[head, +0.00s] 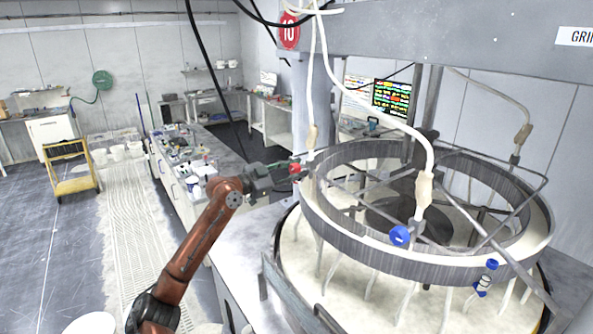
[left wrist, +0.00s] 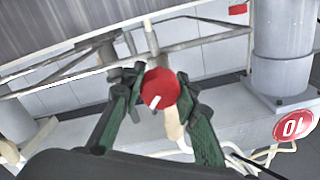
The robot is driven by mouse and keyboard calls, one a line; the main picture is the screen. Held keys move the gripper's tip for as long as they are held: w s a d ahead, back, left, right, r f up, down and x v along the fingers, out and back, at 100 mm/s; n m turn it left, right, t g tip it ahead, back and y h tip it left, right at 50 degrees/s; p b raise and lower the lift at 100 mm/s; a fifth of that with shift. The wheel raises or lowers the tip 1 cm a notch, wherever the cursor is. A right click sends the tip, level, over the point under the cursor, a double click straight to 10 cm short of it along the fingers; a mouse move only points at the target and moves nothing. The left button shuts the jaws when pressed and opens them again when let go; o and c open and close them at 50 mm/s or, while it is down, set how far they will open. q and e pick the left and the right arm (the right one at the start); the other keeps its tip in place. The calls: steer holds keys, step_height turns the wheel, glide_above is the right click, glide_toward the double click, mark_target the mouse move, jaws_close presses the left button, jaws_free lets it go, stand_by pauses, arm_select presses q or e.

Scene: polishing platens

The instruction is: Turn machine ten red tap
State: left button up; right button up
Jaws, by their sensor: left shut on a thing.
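The red tap (head: 295,169) sits at the left edge of the ring-shaped machine, below a white hose with a beige fitting. A red sign with the number 10 (head: 289,30) is on the machine's column above it. My left gripper (head: 287,168) reaches in from the left and is shut on the red tap. In the left wrist view the round red tap (left wrist: 160,88), with a white mark on its face, lies between the two green fingers. My right gripper is not in view.
The grey machine ring (head: 420,262) stands close to the right of my left gripper. A cluttered bench (head: 190,165) stands behind my arm. A yellow cart (head: 70,168) is far left, with open floor before it.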

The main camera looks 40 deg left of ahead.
arm_select(q)
steer(key=shift+r, duration=0.1)
steer(key=o, duration=1.2)
steer(key=shift+s+a+f, duration=0.2)
steer(key=shift+s, duration=0.4)
steer(key=v, duration=1)
steer(key=shift+s+a+r, duration=0.1)
steer(key=shift+s+r, duration=0.05)
steer(key=shift+s, duration=0.25)
